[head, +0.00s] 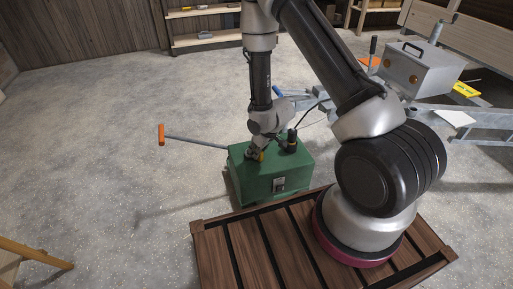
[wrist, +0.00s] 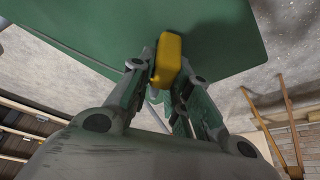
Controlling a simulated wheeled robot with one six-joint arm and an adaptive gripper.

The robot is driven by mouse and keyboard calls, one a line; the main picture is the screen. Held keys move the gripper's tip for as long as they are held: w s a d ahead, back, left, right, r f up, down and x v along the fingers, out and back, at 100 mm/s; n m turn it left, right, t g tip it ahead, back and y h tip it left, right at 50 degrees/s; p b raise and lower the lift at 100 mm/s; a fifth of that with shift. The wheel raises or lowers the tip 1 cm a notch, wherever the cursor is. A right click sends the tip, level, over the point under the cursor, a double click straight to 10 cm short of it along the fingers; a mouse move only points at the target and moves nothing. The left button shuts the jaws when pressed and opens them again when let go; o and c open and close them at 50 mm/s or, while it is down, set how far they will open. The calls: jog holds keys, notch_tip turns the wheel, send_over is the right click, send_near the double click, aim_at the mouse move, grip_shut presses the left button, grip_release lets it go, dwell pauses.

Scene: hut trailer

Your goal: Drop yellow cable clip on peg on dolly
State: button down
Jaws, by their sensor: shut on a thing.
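The yellow cable clip (wrist: 167,60) is between the fingertips of my gripper (wrist: 165,78) in the wrist view; the fingers are shut on it. In the head view the clip (head: 260,156) is a small yellow spot at the tip of my gripper (head: 256,154), low over the top of a green box (head: 278,184). The green surface (wrist: 225,35) fills the upper part of the wrist view behind the clip. I cannot tell whether the clip touches it. A dark upright piece (head: 292,139) stands near the gripper; I cannot tell if it is the peg.
A grey handle with an orange grip (head: 161,134) sticks out left of the green box. A slatted wooden platform (head: 235,253) lies in front. A grey metal box with orange lamps (head: 415,69) sits at the right by a metal frame. Shelves (head: 205,40) stand behind.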

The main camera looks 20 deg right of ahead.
dwell(0.4)
jog(key=c, duration=1.3)
grip_release()
jog(key=shift+o, duration=0.2)
jog(key=v, duration=1.2)
jog(key=s+d+r+m+g+h, duration=0.2)
jog(key=s+d+r+g+h, duration=0.15)
jog(key=s+d, duration=0.5)
jog(key=s+d+r+m+t, duration=0.1)
jog(key=s+r, duration=0.3)
jog(key=r, duration=0.6)
jog(key=s+r+m+t+y, duration=0.1)
jog(key=s+r, duration=0.4)
jog(key=r, duration=0.5)
jog(key=s+d+r+m+t, duration=0.1)
jog(key=s+r, duration=0.4)
jog(key=r, duration=0.5)
jog(key=shift+s+d+m+t, duration=0.15)
jog(key=shift+d+m+t, duration=0.15)
jog(key=shift+m+t, duration=0.25)
